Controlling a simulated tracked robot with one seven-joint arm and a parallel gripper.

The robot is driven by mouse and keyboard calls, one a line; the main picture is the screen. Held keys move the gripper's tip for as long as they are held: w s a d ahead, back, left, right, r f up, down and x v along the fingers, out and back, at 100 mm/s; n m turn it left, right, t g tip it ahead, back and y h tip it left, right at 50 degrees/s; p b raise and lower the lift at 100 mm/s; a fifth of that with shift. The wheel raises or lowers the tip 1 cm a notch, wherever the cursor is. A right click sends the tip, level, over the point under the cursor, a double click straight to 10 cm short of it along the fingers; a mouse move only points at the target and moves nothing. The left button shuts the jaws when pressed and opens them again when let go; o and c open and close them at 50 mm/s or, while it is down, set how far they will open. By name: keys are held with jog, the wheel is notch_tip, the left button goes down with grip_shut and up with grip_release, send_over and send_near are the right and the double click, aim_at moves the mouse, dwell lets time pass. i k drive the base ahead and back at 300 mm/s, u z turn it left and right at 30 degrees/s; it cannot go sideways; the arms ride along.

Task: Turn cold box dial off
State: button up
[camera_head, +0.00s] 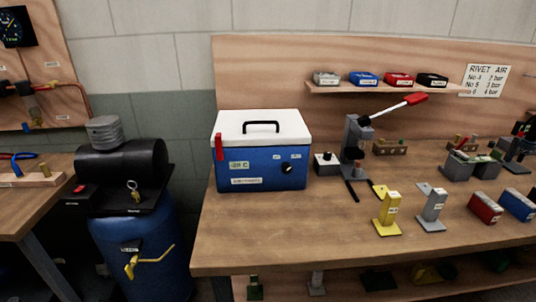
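The cold box (230,171) is a blue chest with a white lid and a black handle on top. It stands on the left part of the wooden workbench (250,235). Its lid looks closed, and a red latch (219,147) shows at its left front. The dial (287,169) is a small black round knob on the right of the front face, with small labels above it. A light mark shows on the knob, but its setting is too small to read. A display label on the front reads about -20 C. My gripper is not in view.
Yellow (388,215) and grey (433,207) stands are further right. A compressor (125,160) stands left. The bench front before the box is clear.

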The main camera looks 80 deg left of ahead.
aim_at(286, 166)
jog(key=u, duration=0.5)
jog(key=k, duration=1.45)
jog(key=u, duration=1.75)
jog(key=i, duration=1)
